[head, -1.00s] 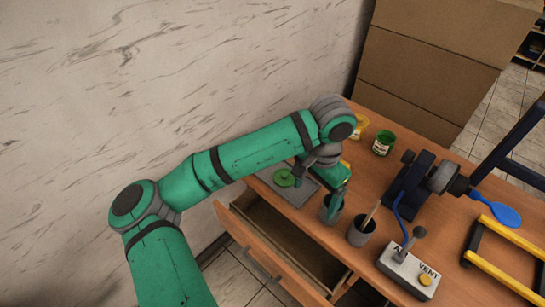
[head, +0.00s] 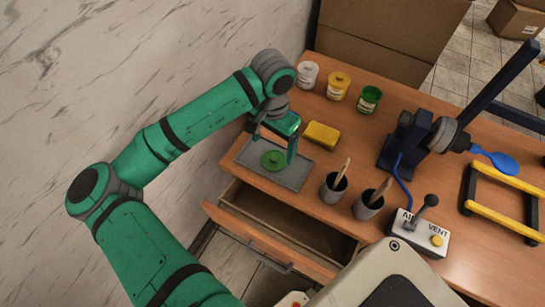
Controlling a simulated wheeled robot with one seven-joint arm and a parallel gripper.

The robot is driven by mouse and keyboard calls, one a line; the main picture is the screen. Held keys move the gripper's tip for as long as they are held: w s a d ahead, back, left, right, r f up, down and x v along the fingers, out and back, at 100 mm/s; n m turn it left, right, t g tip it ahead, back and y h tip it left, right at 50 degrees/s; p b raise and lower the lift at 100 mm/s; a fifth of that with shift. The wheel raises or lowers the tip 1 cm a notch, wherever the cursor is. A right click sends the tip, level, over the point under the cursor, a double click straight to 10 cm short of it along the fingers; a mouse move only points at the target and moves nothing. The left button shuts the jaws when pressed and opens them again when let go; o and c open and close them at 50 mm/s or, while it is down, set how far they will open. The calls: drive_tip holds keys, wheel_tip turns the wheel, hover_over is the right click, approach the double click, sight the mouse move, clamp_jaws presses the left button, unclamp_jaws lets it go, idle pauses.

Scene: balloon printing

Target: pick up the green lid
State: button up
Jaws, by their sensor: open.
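The green lid (head: 272,161) is a small round disc with a knob on top. It lies on a grey tray (head: 292,180) at the left end of the wooden table. My gripper (head: 273,148) is open and empty, pointing down over the tray, with one finger to each side of the lid in the picture. The right finger looks close to the lid's edge. I cannot tell how high the fingertips are above the tray.
A yellow sponge (head: 322,135) lies right of my gripper. White (head: 308,75), yellow (head: 339,85) and green (head: 369,99) paint jars stand behind. Two brush cups (head: 334,187) stand right of the tray. An open drawer (head: 287,225) juts out below it.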

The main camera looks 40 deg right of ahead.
sight(274, 157)
drive_tip(key=shift+s+d+f, duration=0.1)
drive_tip(key=shift+d+f, duration=0.05)
drive_tip(key=shift+f, duration=1.35)
drive_tip(key=shift+d+f, duration=0.1)
drive_tip(key=shift+f, duration=1.35)
drive_tip(key=c, duration=1.1)
